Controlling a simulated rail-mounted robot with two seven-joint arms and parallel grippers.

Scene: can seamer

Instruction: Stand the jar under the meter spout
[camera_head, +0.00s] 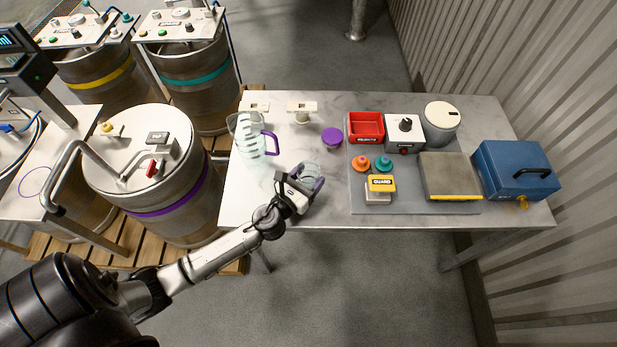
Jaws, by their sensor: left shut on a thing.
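My left gripper (306,186) reaches over the front left of the table and is shut on a clear jar (309,170), which partly shows past the fingers. The jaws hide much of the jar, and I cannot tell whether its base touches the table. A bent grey pipe (62,172) comes off the purple-banded keg (176,205) at the left; I cannot tell whether it is the meter spout. My right gripper is out of view.
A clear jug (247,140) with a purple handle stands left of the gripper. A purple lid (332,138) lies behind it. Right are a red bin (366,127), a grey plate (425,207) with equipment, and a blue case (515,170). Two kegs stand at back left.

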